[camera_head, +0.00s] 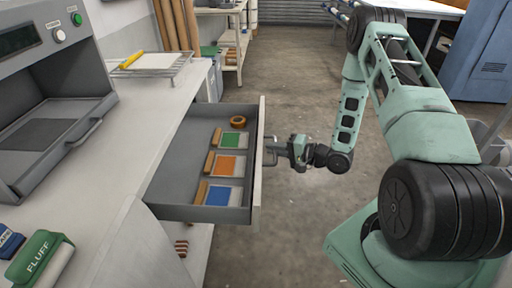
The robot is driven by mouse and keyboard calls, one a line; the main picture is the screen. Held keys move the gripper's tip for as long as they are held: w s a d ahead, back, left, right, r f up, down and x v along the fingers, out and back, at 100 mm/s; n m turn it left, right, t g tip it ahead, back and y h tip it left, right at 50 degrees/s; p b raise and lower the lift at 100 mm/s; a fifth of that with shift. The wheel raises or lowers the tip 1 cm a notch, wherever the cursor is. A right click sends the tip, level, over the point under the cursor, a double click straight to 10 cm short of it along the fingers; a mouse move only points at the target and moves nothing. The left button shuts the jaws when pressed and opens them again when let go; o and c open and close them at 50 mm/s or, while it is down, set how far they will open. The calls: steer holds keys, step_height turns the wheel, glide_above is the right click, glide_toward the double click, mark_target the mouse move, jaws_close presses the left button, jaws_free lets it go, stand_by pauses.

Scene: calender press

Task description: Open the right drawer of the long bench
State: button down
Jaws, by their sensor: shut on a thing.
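The right drawer (174,196) of the long bench (135,140) stands pulled well out from under the worktop. Its front panel (259,170) is seen nearly edge-on. Inside lie blocks with green, orange and blue faces, each beside a wooden piece, and a brown tape roll (238,121) at the far end. My gripper (283,151) is at the outer side of the drawer front, shut on the drawer handle (271,151). The fingertips are small and partly hidden by the gripper body.
A grey press (45,90) and a wire rack (150,65) stand on the bench. A blue cabinet (480,55) stands at the far right. The concrete floor (285,75) beyond the drawer is clear.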

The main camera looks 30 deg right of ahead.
steer(key=shift+s+d, duration=0.85)
steer(key=shift+d, duration=0.3)
steer(key=c, duration=1.5)
jaws_free()
steer(key=shift+o, duration=0.2)
steer(key=b+v, duration=0.1)
steer(key=v, duration=1.6)
steer(key=shift+s+d+r, duration=0.1)
steer(key=shift+s+d, duration=0.05)
